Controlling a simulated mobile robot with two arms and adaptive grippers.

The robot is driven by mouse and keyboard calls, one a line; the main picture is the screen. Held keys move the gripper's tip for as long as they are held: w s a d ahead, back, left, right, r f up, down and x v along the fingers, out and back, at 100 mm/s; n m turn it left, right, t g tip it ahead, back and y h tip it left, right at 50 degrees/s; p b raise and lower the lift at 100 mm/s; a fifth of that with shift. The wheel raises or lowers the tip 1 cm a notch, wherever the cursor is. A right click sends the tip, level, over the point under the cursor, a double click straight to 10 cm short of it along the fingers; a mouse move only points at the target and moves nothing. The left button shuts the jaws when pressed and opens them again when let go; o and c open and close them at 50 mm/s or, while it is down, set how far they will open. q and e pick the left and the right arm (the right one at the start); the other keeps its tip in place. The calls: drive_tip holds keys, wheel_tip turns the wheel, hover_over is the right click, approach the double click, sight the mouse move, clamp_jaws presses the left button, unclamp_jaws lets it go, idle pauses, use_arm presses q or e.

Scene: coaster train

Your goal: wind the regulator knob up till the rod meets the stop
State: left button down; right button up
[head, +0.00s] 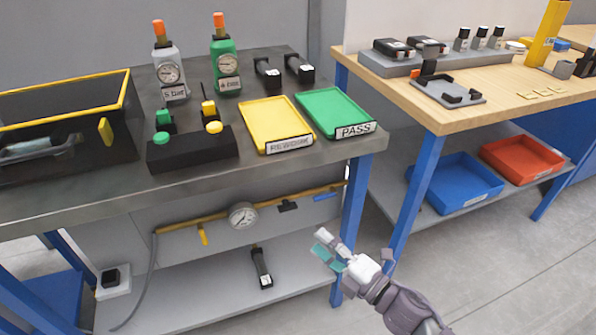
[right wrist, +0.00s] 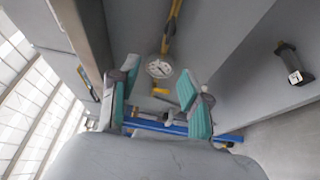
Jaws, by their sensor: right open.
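Two regulator-like units stand at the back of the grey bench in the head view: a grey one (head: 168,75) and a green one (head: 225,72), each with a gauge and an orange top. I cannot tell which part is the task's knob; no rod or stop is clear. My right gripper (head: 326,246) is open and empty, low in front of the bench. In the right wrist view the gauge (right wrist: 159,67) shows between its fingers.
The bench holds a yellow tray (head: 258,118), a green PASS tray (head: 318,110) and a black button box (head: 190,150). A blue table leg (head: 352,225) stands close to my right gripper. A black tool (head: 261,268) lies on the lower shelf. The floor at right is clear.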

sight(290, 210)
drive_tip(key=shift+h, duration=0.4)
drive_tip(key=x, duration=0.4)
drive_tip(key=d+x, duration=0.1)
drive_tip(key=x, duration=0.3)
drive_tip(key=w+x, duration=0.1)
drive_tip(key=x, duration=0.4)
drive_tip(key=shift+w+d+f+b, duration=0.15)
drive_tip(key=shift+d+f+b, duration=0.05)
drive_tip(key=shift+f+b, duration=0.15)
use_arm(q)
drive_tip(key=shift+s+a+r+g, duration=0.3)
drive_tip(key=shift+s+r+g, duration=0.3)
drive_tip(key=shift+s+r, duration=0.15)
use_arm(e)
drive_tip(key=shift+w+a, duration=0.3)
drive_tip(key=shift+w, duration=0.05)
use_arm(q)
drive_tip(key=shift+s+f, duration=0.1)
drive_tip(key=shift+f, duration=0.05)
use_arm(e)
clamp_jaws()
